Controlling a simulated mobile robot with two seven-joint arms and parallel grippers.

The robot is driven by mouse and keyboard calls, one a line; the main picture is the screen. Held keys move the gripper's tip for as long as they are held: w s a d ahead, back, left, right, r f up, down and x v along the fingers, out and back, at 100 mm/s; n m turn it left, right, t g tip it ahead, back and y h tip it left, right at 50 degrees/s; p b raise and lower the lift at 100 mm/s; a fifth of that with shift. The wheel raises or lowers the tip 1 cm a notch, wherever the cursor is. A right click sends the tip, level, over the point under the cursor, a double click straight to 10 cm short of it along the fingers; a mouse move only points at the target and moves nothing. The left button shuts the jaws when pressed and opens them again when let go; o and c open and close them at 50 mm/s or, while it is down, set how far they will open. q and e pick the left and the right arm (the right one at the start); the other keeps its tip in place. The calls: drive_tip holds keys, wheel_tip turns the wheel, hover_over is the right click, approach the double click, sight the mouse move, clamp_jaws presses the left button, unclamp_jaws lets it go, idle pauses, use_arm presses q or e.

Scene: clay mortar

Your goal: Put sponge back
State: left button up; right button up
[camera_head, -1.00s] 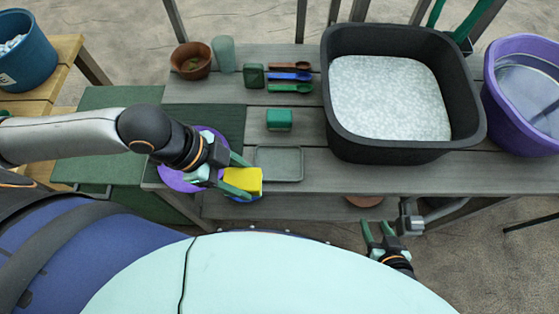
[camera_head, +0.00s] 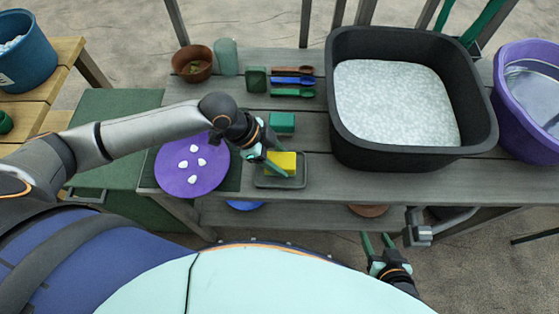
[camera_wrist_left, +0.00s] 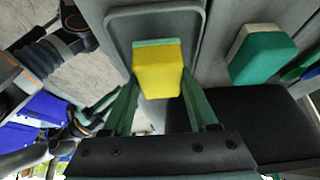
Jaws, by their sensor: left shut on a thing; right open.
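The yellow sponge (camera_head: 283,162) is held by my left gripper (camera_head: 270,162) over the small grey tray (camera_head: 265,183). In the left wrist view the sponge (camera_wrist_left: 158,72) sits between the two green fingers, with a pale green layer at its far end and the tray (camera_wrist_left: 118,22) behind it. I cannot tell whether the sponge touches the tray. My right gripper (camera_head: 378,243) is open and empty, low in front of the table's front edge.
A green block (camera_head: 281,123) stands just behind the tray. A purple disc (camera_head: 192,165) with white pieces lies to the left. A large black tub (camera_head: 350,155) stands to the right. Spoons (camera_head: 292,82) and a clay pot (camera_head: 192,62) are at the back.

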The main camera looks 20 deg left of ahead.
use_arm(q)
drive_tip(key=shift+f, duration=0.65)
drive_tip(key=shift+f, duration=0.15)
drive_tip(key=o, duration=0.9)
drive_tip(key=p+v, duration=0.1)
drive_tip(key=v, duration=1.1)
drive_tip(key=shift+s, duration=0.1)
